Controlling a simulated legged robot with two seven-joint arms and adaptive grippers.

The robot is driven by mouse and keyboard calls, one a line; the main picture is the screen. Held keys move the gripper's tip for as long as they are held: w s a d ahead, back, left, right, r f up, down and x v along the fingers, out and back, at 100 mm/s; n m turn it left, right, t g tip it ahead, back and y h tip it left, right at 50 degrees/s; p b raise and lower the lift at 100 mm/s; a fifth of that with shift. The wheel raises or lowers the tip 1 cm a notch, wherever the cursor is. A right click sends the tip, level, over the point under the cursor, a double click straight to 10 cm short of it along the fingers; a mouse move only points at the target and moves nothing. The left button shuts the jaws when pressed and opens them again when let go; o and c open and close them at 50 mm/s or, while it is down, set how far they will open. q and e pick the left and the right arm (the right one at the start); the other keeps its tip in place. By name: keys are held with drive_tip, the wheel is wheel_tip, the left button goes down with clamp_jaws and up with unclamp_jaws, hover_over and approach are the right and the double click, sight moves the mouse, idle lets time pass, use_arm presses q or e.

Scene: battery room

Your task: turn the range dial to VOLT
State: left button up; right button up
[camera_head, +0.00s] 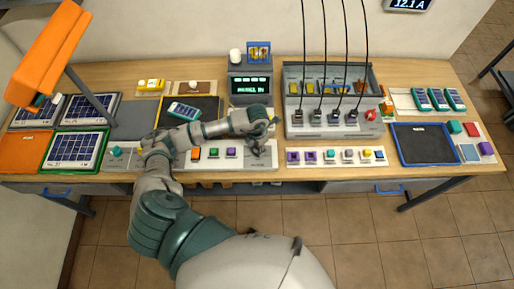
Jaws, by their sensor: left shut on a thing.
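My left arm comes up from the bottom, bends at the left and reaches right across a low white control panel (240,162). The panel carries an orange, a green and a purple button (231,152). My left gripper (264,137) is over the panel's right end, pointing down, its fingers shut on what looks like the range dial. The fingers hide most of the dial, so its pointer and the VOLT mark cannot be read. My right gripper is out of view.
A grey unit with a green-lit display (250,86) stands right behind the gripper. A charging rack (335,128) with several hanging cables is to the right. A row of small coloured knobs (330,156) lies before it. Solar panels (75,147) and an orange lamp (50,52) are at left.

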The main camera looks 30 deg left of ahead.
use_arm(q)
drive_tip(key=n, duration=0.6)
drive_tip(key=shift+w+r, duration=0.2)
drive_tip(key=shift+n, duration=0.3)
drive_tip(key=o, duration=1.1)
drive_tip(key=shift+f, duration=0.15)
wheel_tip(320, 180, up, 12)
drive_tip(key=shift+a+f, duration=0.1)
drive_tip(key=shift+a, duration=0.05)
